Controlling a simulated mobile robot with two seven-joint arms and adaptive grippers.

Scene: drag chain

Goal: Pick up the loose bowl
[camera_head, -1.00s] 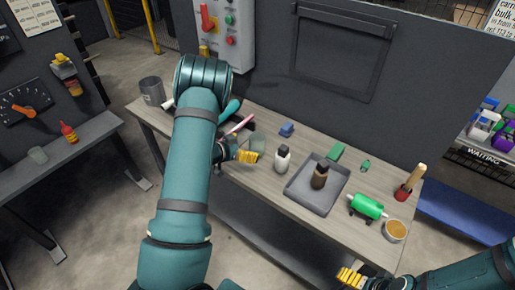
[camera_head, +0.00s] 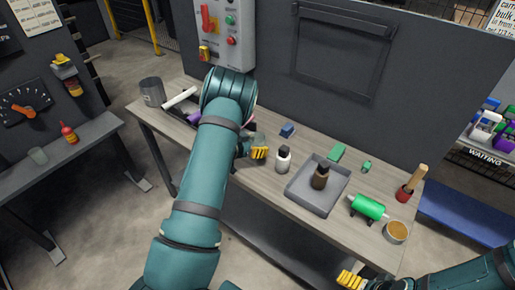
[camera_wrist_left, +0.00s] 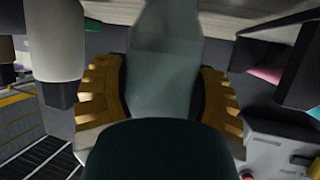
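A small round bowl (camera_head: 396,231) with a tan top stands at the right front corner of the workbench. My left gripper (camera_head: 258,152) is far to its left, at a translucent grey glass (camera_head: 261,139) near the bench's middle. In the left wrist view, the glass (camera_wrist_left: 165,60) stands between the spread yellow fingers (camera_wrist_left: 163,100), with narrow dark gaps beside it; firm contact does not show. My right gripper (camera_head: 350,278) is low in front of the bench, below and left of the bowl; its opening is unclear.
The bench (camera_head: 245,180) also holds a white bottle (camera_head: 283,160), a grey tray (camera_head: 313,201) with a brown bottle (camera_head: 320,176), a green roller (camera_head: 368,207), a red-based brush (camera_head: 405,190) and a grey can (camera_head: 152,92). A dark panel (camera_head: 400,110) stands behind.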

